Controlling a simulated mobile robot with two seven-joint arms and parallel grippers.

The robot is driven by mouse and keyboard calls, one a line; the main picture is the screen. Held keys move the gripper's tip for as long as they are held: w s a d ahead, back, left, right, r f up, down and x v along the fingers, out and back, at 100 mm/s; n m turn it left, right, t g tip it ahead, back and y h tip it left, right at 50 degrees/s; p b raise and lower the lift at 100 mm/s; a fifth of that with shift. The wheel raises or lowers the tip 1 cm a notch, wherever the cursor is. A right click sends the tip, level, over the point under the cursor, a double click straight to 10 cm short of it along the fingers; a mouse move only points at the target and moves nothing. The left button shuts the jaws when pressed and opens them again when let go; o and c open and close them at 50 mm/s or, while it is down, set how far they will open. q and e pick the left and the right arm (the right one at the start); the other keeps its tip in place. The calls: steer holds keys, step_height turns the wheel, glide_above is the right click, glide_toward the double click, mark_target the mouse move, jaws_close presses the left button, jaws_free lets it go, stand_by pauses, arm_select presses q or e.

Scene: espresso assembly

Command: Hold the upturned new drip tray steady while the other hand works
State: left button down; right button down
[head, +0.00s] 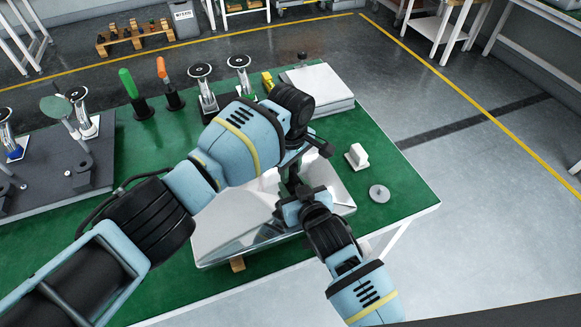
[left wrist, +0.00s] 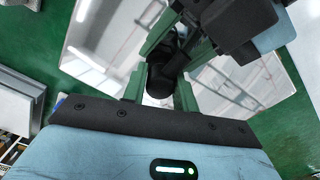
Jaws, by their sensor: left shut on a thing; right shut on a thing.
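The new drip tray (head: 225,240), a shiny metal pan, lies on the green bench mat beneath both arms; its mirror-like surface also shows in the left wrist view (left wrist: 100,40). My left gripper (left wrist: 160,88) points down over the tray, its fingers around a black rounded part (left wrist: 160,82). In the head view my left wrist hides much of this contact. My right gripper (head: 297,200) comes in from the front and is low at the tray, close to the left gripper's fingers. It is shut, but its fingertips and the exact place of its grip are hidden.
A white block (head: 357,156) and a grey disc (head: 379,193) lie right of the tray. A white stack (head: 318,88) and several upright tools, such as a green-handled one (head: 133,95), stand behind. A dark board (head: 60,175) is at left. The mat's right corner is clear.

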arm_select(q)
steer(key=c, duration=1)
jaws_free()
steer(key=shift+r, duration=0.1)
steer(key=shift+r, duration=2.95)
step_height(320, 180, up, 12)
